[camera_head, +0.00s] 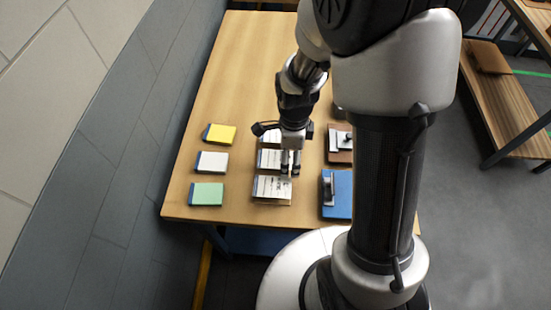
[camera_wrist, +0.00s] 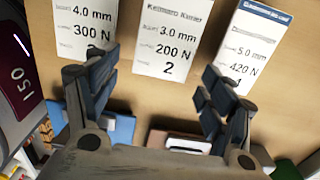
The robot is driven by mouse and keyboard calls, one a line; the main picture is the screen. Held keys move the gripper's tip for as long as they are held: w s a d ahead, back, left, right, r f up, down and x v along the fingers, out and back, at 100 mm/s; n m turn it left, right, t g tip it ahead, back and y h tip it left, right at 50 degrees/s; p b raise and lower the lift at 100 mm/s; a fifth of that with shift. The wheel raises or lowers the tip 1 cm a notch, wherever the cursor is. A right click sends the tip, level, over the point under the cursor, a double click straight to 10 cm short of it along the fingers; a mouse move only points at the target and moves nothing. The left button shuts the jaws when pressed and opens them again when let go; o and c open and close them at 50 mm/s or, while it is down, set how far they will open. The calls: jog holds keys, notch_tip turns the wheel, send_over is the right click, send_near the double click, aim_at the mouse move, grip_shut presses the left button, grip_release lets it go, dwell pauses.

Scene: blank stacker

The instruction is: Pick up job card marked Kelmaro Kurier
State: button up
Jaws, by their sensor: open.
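The job card marked Kelmaro Kurier (camera_wrist: 172,38) is white with 3.0 mm, 200 N and a 2 printed on it. It lies between two other cards in the wrist view, and appears to be the middle white card (camera_head: 270,159) of its row in the head view. My gripper (camera_head: 291,168) points down over the right part of that row. In the wrist view my gripper (camera_wrist: 158,72) is open and empty, its fingers on either side of the card's lower end. Whether the fingertips touch the table cannot be told.
Neighbouring cards read 300 N (camera_wrist: 88,25) and 420 N (camera_wrist: 245,45). Yellow (camera_head: 220,134), white (camera_head: 211,162) and green (camera_head: 206,194) pads lie at the left. A blue board (camera_head: 342,205) and a brown one (camera_head: 341,157) lie at the right. The table's (camera_head: 245,50) far part is clear.

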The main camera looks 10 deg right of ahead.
jog(key=shift+f, duration=0.25)
dwell(0.3)
jog(key=shift+c, duration=0.5)
jog(key=c, duration=0.7)
jog(key=shift+r, duration=0.1)
jog(key=shift+c, duration=0.2)
